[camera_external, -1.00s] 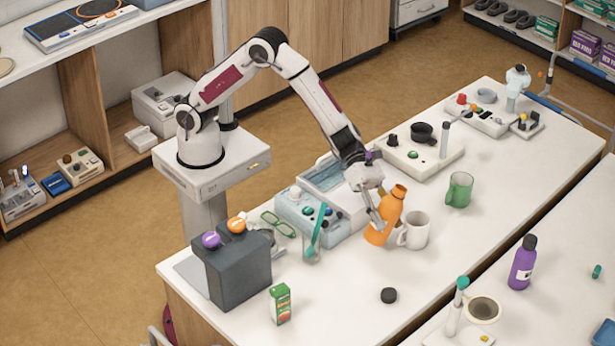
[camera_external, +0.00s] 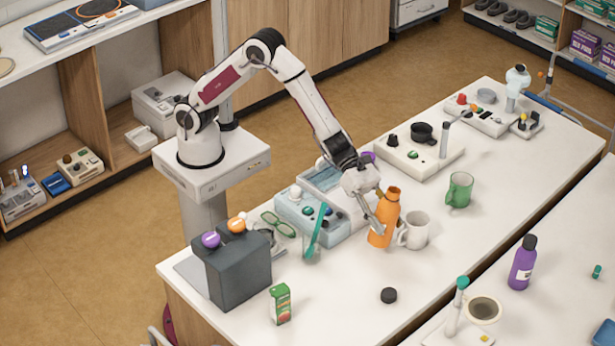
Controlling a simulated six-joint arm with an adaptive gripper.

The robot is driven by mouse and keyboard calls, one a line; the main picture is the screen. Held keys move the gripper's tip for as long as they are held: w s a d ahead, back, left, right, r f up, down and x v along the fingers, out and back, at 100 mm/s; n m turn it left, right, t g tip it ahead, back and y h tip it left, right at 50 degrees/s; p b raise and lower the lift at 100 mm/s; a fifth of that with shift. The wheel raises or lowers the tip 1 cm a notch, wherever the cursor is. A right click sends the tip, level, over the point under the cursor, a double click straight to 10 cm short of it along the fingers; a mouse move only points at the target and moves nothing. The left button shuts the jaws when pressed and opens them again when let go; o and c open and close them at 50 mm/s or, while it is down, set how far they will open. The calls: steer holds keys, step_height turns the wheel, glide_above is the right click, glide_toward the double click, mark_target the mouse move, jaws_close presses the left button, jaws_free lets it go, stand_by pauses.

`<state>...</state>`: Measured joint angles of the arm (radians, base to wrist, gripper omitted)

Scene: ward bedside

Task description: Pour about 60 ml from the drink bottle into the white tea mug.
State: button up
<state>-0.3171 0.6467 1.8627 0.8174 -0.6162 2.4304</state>
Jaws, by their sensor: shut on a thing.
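The orange drink bottle (camera_external: 386,212) stands nearly upright, with its top open. My gripper (camera_external: 378,224) is shut on its side from the left. I cannot tell whether the bottle's base touches the table. The white tea mug (camera_external: 416,231) stands upright just right of the bottle, its handle toward the bottle. The gap between bottle and mug handle is very small, and I cannot tell whether they touch. The mug's contents cannot be made out.
A green mug (camera_external: 459,190) stands behind and right of the white mug. A black cap (camera_external: 388,295) lies on the table in front. A clear cup with a teal utensil (camera_external: 316,237) and a light-blue device (camera_external: 297,215) are at left. The table right of the cap is clear.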

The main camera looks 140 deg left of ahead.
steer(key=shift+r+m+t+y, duration=0.3)
steer(key=shift+r+m+y, duration=0.3)
steer(key=shift+r, duration=0.7)
steer(key=shift+r, duration=0.15)
